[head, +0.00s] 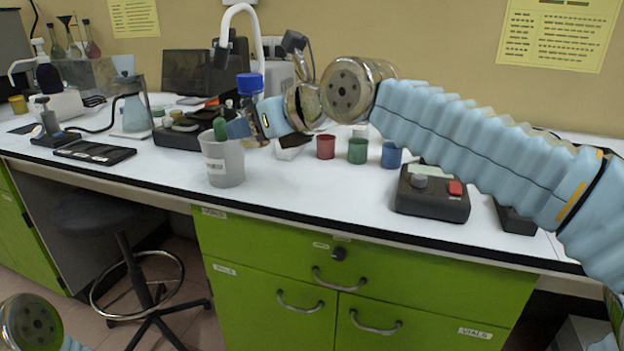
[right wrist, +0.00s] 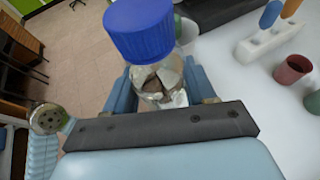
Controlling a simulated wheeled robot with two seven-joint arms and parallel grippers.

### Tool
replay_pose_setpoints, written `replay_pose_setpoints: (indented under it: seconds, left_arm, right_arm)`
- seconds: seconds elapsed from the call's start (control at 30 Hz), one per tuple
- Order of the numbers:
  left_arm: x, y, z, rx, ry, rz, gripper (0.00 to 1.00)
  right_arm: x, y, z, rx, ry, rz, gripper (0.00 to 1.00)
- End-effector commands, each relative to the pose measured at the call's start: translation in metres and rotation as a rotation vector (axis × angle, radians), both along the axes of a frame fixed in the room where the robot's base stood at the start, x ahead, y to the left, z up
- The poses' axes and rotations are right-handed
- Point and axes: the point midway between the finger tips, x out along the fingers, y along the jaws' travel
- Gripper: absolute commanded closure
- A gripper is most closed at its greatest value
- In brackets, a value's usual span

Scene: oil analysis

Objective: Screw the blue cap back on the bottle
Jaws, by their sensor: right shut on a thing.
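The blue cap (head: 250,83) sits at the top of a clear bottle, upright above the bench. In the right wrist view the ribbed blue cap (right wrist: 140,28) covers the mouth of the bottle (right wrist: 160,85), which has brownish and pale patches inside. I cannot tell whether the cap is screwed tight. My right gripper (head: 247,124) is shut on the bottle body, below the cap; its fingers (right wrist: 160,92) flank the bottle in the right wrist view. In the head view the gripper hides most of the bottle. My left gripper is out of view.
A grey beaker (head: 222,165) with a green-topped item stands just below and left of my right gripper. Red (head: 325,147), green (head: 358,151) and blue (head: 391,155) cups stand to the right. A black device (head: 432,197) is near the front edge. Bare white bench lies between.

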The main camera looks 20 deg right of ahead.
Motion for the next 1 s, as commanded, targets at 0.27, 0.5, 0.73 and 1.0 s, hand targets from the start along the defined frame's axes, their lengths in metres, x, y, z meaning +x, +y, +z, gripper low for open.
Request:
replay_pose_setpoints:
  seconds: [0.27, 0.5, 0.73, 1.0]
  left_arm:
    - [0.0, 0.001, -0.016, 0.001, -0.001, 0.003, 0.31]
    - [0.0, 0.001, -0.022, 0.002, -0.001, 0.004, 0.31]
    - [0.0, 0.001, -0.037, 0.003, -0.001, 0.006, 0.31]
    - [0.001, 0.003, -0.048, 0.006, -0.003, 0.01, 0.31]
  right_arm:
    - [0.008, -0.012, -0.009, 0.001, -0.003, 0.0, 1.0]
    - [0.031, -0.047, -0.027, -0.001, 0.002, -0.007, 1.0]
    - [0.055, -0.084, -0.06, -0.001, 0.002, -0.007, 1.0]
    - [0.069, -0.106, -0.088, 0.0, -0.001, -0.004, 1.0]
